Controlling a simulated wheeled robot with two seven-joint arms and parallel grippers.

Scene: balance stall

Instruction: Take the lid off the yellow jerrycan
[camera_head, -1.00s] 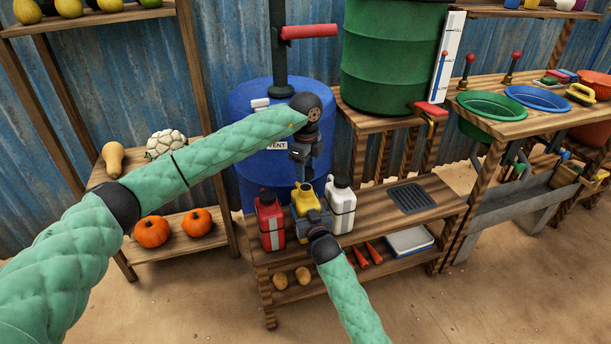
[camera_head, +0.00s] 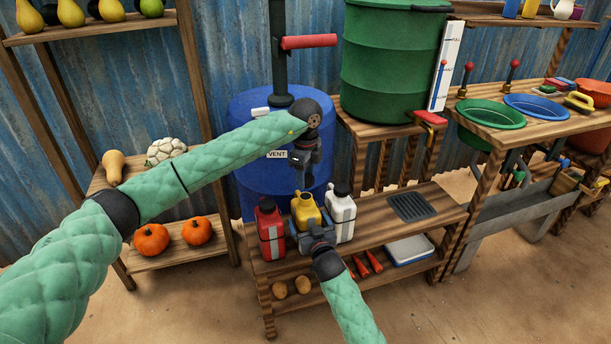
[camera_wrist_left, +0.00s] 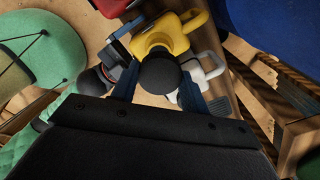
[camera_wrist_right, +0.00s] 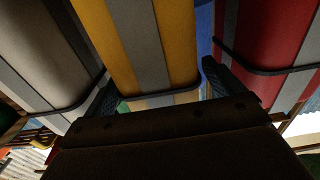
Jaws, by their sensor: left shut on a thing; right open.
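The yellow jerrycan (camera_head: 307,213) stands on the wooden bench between a red can and a white can. It also shows in the left wrist view (camera_wrist_left: 163,37). My left gripper (camera_head: 306,184) points down just above the jerrycan's top. In the left wrist view it is shut on the round black lid (camera_wrist_left: 160,74). The lid hides part of the jerrycan there, and I cannot tell how wide any gap below it is. My right gripper (camera_wrist_right: 158,90) is open low at the jerrycan's front, its fingers on either side of the yellow body with its grey band.
The red can (camera_head: 270,228) and the white can (camera_head: 341,214), both with black lids, stand close on either side. A blue barrel (camera_head: 258,180) is behind the bench. A dark drain rack (camera_head: 413,207) lies to the right, with bare wood (camera_head: 380,222) before it.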

